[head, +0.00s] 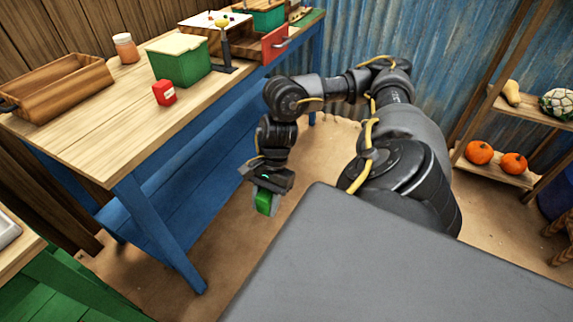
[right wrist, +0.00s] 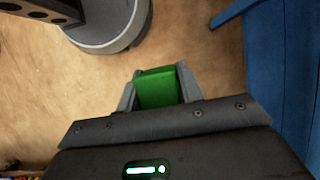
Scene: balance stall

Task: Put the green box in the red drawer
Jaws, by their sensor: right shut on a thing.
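A small green box (head: 263,203) is held between the fingers of my right gripper (head: 266,192), over the floor in front of the table's blue legs. In the right wrist view the green box (right wrist: 157,88) sits between both fingers, with bare floor beyond it. The red drawer (head: 275,45) is at the table's far right end, its red front with a small handle facing the aisle. It seems pulled out from a wooden unit; its inside is mostly hidden. My left gripper is not in view.
On the wooden table (head: 95,140) stand a green tub with a cream lid (head: 180,66), a small red box (head: 164,93), a jar (head: 125,48), a wooden tray (head: 60,88) and a dark stand (head: 224,50). A shelf with pumpkins (head: 479,152) is at right.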

